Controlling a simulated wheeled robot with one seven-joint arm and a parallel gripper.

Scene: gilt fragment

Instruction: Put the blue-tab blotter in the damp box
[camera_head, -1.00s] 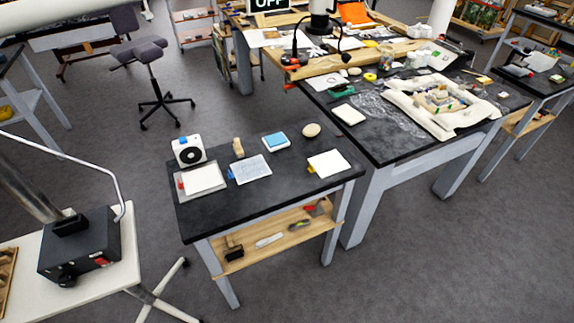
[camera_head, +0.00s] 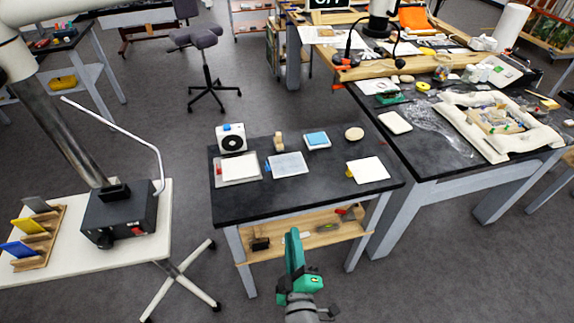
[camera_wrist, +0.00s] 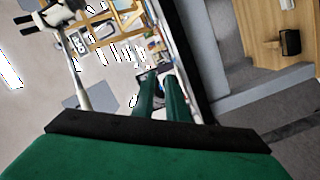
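The blue-tab blotter (camera_head: 288,163) is a pale blue-grey sheet with a small blue tab at its left, lying flat on the small dark table (camera_head: 310,195). A white-sheet blotter with a red tab (camera_head: 238,168) lies on a tray to its left, and one with a yellow tab (camera_head: 368,170) lies to its right. I cannot tell which thing is the damp box. My green gripper (camera_head: 294,240) is in front of the small table's near edge, apart from the blotters. In the wrist view its two fingers (camera_wrist: 160,95) stand apart with nothing visible between them.
A white fan-like device (camera_head: 231,139), a small tan figure-like object (camera_head: 279,142), a blue-topped white tray (camera_head: 317,140) and a round pale object (camera_head: 354,133) line the table's back. A wooden shelf (camera_head: 300,238) is below. A large cluttered bench (camera_head: 440,150) adjoins at right.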

